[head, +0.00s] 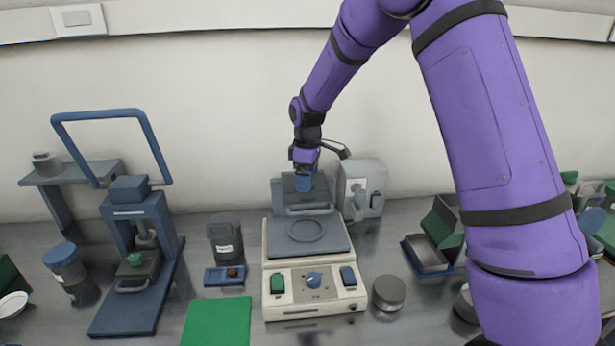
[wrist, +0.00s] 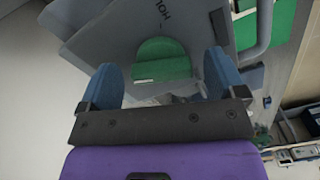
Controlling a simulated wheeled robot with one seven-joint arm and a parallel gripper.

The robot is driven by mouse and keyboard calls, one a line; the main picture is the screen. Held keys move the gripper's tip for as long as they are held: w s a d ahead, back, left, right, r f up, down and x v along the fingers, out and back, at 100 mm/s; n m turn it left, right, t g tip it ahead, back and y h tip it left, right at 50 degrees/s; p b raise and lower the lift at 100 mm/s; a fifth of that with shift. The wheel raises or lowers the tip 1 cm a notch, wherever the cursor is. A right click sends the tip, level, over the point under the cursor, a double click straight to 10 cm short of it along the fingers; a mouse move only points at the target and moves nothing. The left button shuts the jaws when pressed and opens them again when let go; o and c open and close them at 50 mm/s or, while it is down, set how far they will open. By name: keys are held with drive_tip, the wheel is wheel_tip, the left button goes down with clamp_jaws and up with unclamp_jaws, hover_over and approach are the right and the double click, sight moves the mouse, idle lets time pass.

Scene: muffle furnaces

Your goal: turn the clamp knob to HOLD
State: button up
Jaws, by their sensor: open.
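The clamp knob (wrist: 163,60) is green and round with a raised bar across it. It sits on a grey panel (wrist: 110,30) in the wrist view. Lettering reading "HOL", cut off by the frame edge, and a short mark are on the panel beyond the knob. My gripper (wrist: 165,82) is open, with one blue finger to each side of the knob; I cannot tell whether either touches it. In the head view my gripper (head: 305,180) is at the upright rear part of the beige bench device (head: 315,313) and hides most of the knob.
A grey box unit (head: 362,186) stands close on the right. A blue press (head: 140,225) stands left. A green mat (head: 217,322) lies in front.

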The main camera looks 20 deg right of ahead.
drive_tip(key=c, duration=0.9)
drive_tip(key=shift+m, duration=0.4)
drive_tip(key=m, duration=0.4)
drive_tip(key=shift+s+a+m, duration=0.1)
drive_tip(key=shift+m, duration=0.2)
drive_tip(key=m, duration=0.4)
drive_tip(key=shift+m, duration=0.3)
drive_tip(key=m, duration=0.4)
drive_tip(key=shift+a+m, duration=0.15)
drive_tip(key=shift+m, duration=0.15)
drive_tip(key=shift+a+m, duration=0.1)
drive_tip(key=shift+m, duration=2.1)
